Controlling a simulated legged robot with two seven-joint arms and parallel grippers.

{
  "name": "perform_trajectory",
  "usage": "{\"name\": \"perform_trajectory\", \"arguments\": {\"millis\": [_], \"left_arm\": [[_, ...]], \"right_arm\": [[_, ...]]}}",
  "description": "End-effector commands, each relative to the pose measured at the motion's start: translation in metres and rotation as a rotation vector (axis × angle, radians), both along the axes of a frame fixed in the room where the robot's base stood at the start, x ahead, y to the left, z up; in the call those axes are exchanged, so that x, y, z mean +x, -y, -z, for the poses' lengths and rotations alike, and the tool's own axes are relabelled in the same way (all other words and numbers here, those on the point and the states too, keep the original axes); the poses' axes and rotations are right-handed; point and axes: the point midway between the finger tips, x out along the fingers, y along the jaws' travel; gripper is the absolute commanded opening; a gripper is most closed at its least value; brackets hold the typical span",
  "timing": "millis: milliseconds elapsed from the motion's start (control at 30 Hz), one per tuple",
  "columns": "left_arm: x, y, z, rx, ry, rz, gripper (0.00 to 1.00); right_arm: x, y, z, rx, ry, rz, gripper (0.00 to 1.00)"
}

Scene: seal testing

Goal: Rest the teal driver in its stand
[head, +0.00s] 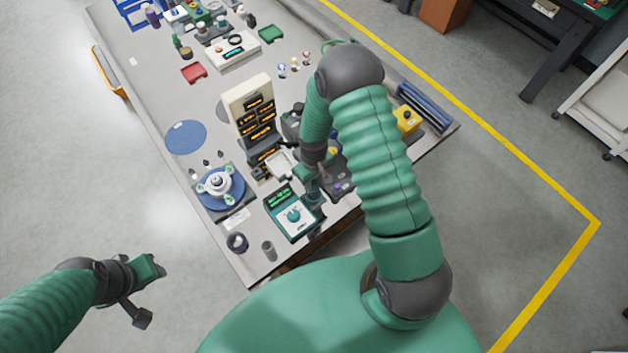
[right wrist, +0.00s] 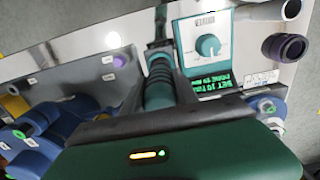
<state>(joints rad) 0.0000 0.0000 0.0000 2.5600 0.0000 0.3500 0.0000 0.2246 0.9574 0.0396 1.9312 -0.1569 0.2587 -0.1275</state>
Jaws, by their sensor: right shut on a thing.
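The teal driver (right wrist: 159,88) shows in the right wrist view as a ribbed teal and dark handle with a dark shaft running away from me. My right gripper (right wrist: 160,62) is shut on it, with a dark finger on each side. In the head view my right gripper (head: 314,188) is over the table's near edge, beside the teal dial box (head: 291,213), and mostly hidden by my arm. I cannot make out the driver's stand for sure. My left gripper (head: 146,291) is open and empty, off the table over the floor.
A dark grey unit (head: 341,186) stands right of my right gripper. A blue round fixture (head: 221,188) and a tall cream rack (head: 248,92) stand to the left and behind. A dark ring (head: 237,242) and a small grey cylinder (head: 268,250) are near the front corner.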

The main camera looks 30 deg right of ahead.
Motion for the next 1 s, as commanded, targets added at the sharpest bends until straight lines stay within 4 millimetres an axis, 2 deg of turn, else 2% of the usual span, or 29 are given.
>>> {"name": "perform_trajectory", "arguments": {"millis": [1000], "left_arm": [[0.0000, 0.0000, 0.0046, 0.000, 0.000, 0.000, 0.36]], "right_arm": [[0.0007, 0.0001, 0.0067, 0.000, 0.002, 0.000, 0.00]]}}
